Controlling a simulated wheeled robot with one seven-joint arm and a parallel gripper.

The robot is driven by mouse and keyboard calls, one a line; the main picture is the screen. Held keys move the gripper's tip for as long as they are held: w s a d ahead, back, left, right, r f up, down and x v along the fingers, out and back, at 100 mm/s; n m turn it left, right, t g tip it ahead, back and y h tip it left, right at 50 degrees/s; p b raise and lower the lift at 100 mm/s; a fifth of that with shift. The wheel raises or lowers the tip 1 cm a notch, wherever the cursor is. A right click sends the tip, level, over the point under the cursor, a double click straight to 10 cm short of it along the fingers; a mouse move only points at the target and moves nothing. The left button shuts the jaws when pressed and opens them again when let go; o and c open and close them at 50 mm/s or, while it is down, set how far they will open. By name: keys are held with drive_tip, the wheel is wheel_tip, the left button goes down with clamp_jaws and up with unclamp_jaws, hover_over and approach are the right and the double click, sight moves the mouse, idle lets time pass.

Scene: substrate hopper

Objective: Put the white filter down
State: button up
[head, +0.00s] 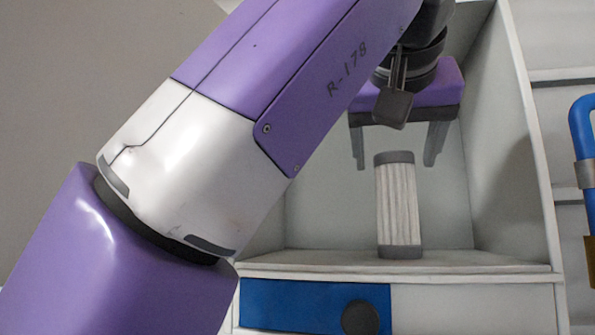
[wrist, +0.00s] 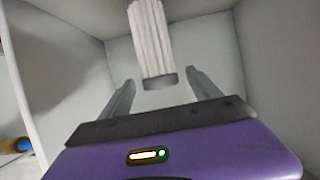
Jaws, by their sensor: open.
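The white filter (head: 398,205) is a pleated white cylinder with grey end caps. It stands upright on the floor of a pale open compartment (head: 330,257) in the head view. My gripper (head: 398,163) is above it, pointing down, with its two grey fingers spread wide to either side of the filter's top and not touching it. In the wrist view the filter (wrist: 152,40) shows beyond and between the open fingertips (wrist: 160,82), with a grey cap facing me. Nothing is held between the fingers.
Compartment walls close in on the right (head: 505,130) and at the back. Below the compartment is a blue panel (head: 290,303) with a dark round knob (head: 360,318). A blue pipe (head: 582,130) runs outside at the far right. The compartment floor beside the filter is clear.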

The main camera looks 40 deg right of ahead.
drive_tip(key=v, duration=0.6)
drive_tip(key=shift+p, duration=0.45)
drive_tip(key=shift+s, duration=0.1)
